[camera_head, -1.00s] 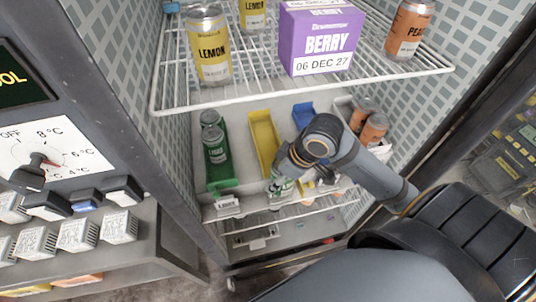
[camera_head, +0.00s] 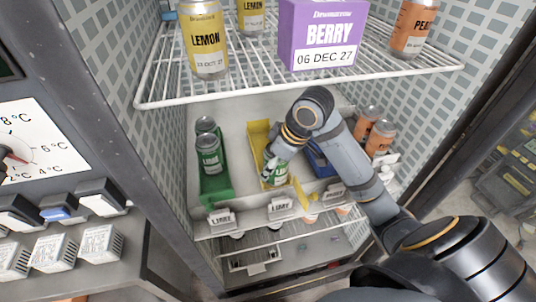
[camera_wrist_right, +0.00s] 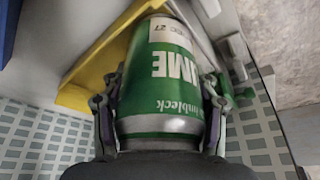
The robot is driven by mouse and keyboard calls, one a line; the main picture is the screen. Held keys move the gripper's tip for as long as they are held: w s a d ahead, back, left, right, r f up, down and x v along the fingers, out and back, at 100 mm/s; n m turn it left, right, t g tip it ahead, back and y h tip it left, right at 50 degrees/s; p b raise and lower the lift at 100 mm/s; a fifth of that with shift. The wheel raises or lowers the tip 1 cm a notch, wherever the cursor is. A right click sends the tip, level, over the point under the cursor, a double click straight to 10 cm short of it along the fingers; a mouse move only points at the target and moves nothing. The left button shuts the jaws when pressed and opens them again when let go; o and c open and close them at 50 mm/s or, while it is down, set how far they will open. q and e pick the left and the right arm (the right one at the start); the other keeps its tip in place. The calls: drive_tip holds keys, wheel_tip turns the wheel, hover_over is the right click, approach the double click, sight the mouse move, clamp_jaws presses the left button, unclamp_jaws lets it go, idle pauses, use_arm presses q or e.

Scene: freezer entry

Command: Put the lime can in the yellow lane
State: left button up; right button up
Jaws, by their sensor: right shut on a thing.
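A green lime can (camera_wrist_right: 165,75) fills the middle of the right wrist view, with the fingers of my right gripper (camera_wrist_right: 160,105) closed on both its sides. In the head view the held lime can (camera_head: 275,172) is at the front part of the yellow lane (camera_head: 258,140); my right gripper (camera_head: 273,160) partly hides it. I cannot tell whether the can touches the lane floor. Part of the yellow lane (camera_wrist_right: 95,65) shows beside and beyond the can in the wrist view. My left gripper is not in view.
The green lane (camera_head: 215,188) at left holds lime cans (camera_head: 209,155). A blue lane (camera_head: 320,160) lies right of the yellow one, behind my arm. Orange cans (camera_head: 380,138) stand farther right. A wire shelf (camera_head: 270,85) with lemon cans and a berry box (camera_head: 322,35) hangs above.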

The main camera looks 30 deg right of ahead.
drive_tip(key=w, duration=0.2)
drive_tip(key=w+p, duration=0.1)
drive_tip(key=shift+w+d+r, duration=0.1)
drive_tip(key=shift+w+d, duration=0.3)
drive_tip(key=shift+f, duration=0.4)
drive_tip(key=shift+s, duration=0.1)
drive_tip(key=shift+f, duration=0.1)
drive_tip(key=o, duration=1.6)
drive_tip(key=shift+o, duration=0.2)
